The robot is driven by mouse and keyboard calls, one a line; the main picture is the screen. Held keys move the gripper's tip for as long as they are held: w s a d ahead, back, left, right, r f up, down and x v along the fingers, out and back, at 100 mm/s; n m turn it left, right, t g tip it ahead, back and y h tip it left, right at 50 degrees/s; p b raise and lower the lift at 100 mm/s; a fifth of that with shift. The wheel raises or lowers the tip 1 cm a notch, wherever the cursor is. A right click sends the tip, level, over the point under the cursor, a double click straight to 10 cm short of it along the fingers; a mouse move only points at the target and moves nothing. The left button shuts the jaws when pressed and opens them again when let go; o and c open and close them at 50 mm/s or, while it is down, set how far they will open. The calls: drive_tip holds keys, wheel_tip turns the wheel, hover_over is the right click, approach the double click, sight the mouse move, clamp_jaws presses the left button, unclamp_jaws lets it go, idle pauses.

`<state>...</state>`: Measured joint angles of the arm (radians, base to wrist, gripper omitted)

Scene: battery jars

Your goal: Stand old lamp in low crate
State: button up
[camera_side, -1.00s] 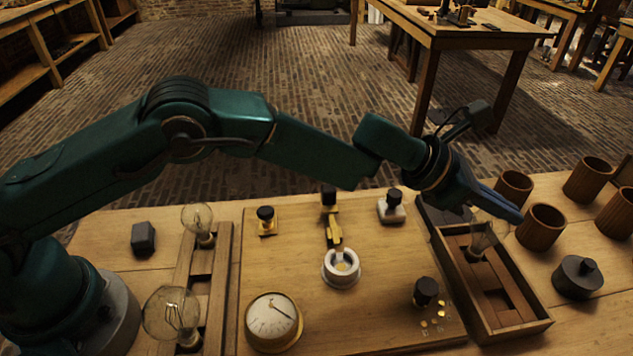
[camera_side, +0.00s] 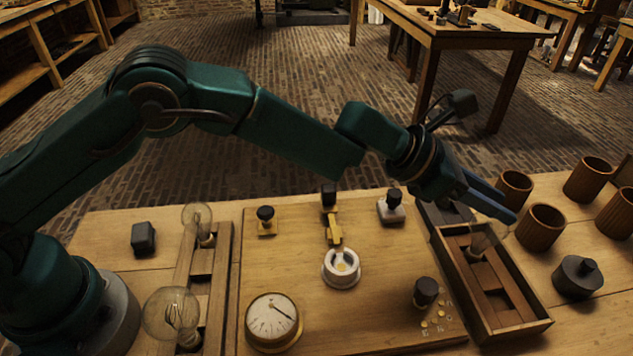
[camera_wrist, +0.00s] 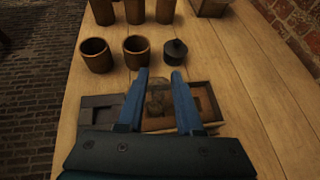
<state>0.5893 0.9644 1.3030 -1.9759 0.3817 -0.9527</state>
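The low crate (camera_side: 527,328) is a wooden box with slotted inserts at the right of the board. A lamp with a dull, smoky glass bulb (camera_side: 483,238) stands about upright in its far part. My gripper (camera_side: 506,208) is just above and behind this lamp, fingers angled down to the right. In the wrist view, my gripper (camera_wrist: 159,75) has its blue fingers apart, and the lamp (camera_wrist: 156,103) shows between them in the crate (camera_wrist: 207,92), with gaps on both sides. The lamp's foot is partly hidden by the insert.
Two clear lamps (camera_side: 197,219) (camera_side: 171,313) stand in a rack at left. The board holds an empty white socket (camera_side: 341,268), a dial meter (camera_side: 272,322), a switch (camera_side: 333,230) and black knobs. Brown jars (camera_side: 541,227) and a dark lidded pot (camera_side: 577,277) stand right of the crate.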

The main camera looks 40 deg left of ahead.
drive_tip(key=s+a+r+m+g, duration=0.1)
drive_tip(key=s+a+r+m, duration=1.2)
drive_tip(key=s, duration=0.1)
drive_tip(key=s+a+f+m+y, duration=0.4)
drive_tip(key=s+a+m+y, duration=0.1)
drive_tip(key=a, duration=0.4)
drive_tip(key=s+a+f+m+y, duration=0.3)
drive_tip(key=s+a+m+y, duration=0.2)
drive_tip(key=s+a, duration=0.3)
drive_tip(key=shift+s+a+f+m, duration=0.3)
drive_tip(key=shift+a+f+m, duration=0.05)
drive_tip(key=shift+a+m, duration=0.6)
